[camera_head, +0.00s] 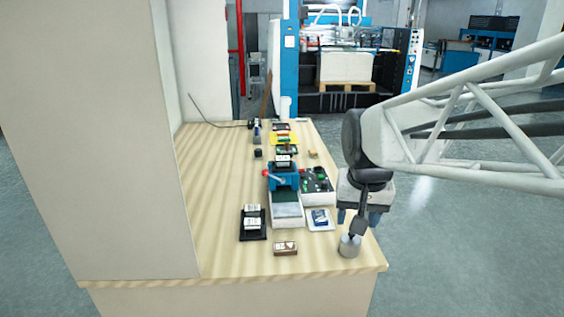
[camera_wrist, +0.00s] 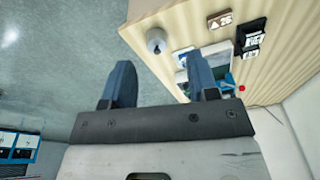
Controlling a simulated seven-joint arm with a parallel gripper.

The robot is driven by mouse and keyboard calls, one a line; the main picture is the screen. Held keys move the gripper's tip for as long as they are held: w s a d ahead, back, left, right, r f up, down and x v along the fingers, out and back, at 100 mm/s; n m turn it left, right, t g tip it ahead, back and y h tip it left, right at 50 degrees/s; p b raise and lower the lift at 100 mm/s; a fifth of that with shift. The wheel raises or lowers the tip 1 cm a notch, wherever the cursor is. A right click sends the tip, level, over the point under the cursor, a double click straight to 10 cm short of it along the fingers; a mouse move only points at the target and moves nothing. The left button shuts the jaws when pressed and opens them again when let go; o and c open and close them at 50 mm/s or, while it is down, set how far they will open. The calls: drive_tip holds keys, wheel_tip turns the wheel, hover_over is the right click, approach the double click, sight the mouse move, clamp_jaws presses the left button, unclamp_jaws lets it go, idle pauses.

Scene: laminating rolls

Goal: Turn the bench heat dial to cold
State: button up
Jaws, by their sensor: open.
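A short grey round piece (camera_head: 349,246), knob-like, stands near the front right corner of the bench. It also shows in the wrist view (camera_wrist: 156,41), beyond my fingertips. A dark control panel (camera_head: 318,184) with small green and red parts sits right of the blue press. I cannot tell which of these is the heat dial, and no setting marks are readable. My gripper (camera_head: 357,217) is open and empty, above the bench's right edge. In the wrist view its two blue fingers (camera_wrist: 162,76) are wide apart, with nothing between them.
The bench (camera_head: 215,210) has a blue press (camera_head: 284,177) with a red-knobbed lever, a black card holder (camera_head: 252,222), a brown labelled block (camera_head: 286,248) and a blue-white packet (camera_head: 320,220). The left part is clear. A tall pale wall (camera_head: 95,130) borders it.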

drive_tip(key=w+d+m, duration=0.1)
drive_tip(key=w+m, duration=0.1)
drive_tip(key=w, duration=1)
drive_tip(key=m+g, duration=0.2)
drive_tip(key=m, duration=0.4)
hover_over(325, 182)
drive_tip(key=f, duration=1)
drive_tip(key=shift+s+a+f, duration=0.1)
drive_tip(key=shift+s+f, duration=0.2)
drive_tip(key=shift+f, duration=0.05)
drive_tip(key=shift+w+f, duration=0.15)
drive_tip(key=shift+w, duration=0.1)
drive_tip(key=shift+f, duration=0.1)
drive_tip(key=shift+f, duration=3.85)
drive_tip(key=c, duration=0.9)
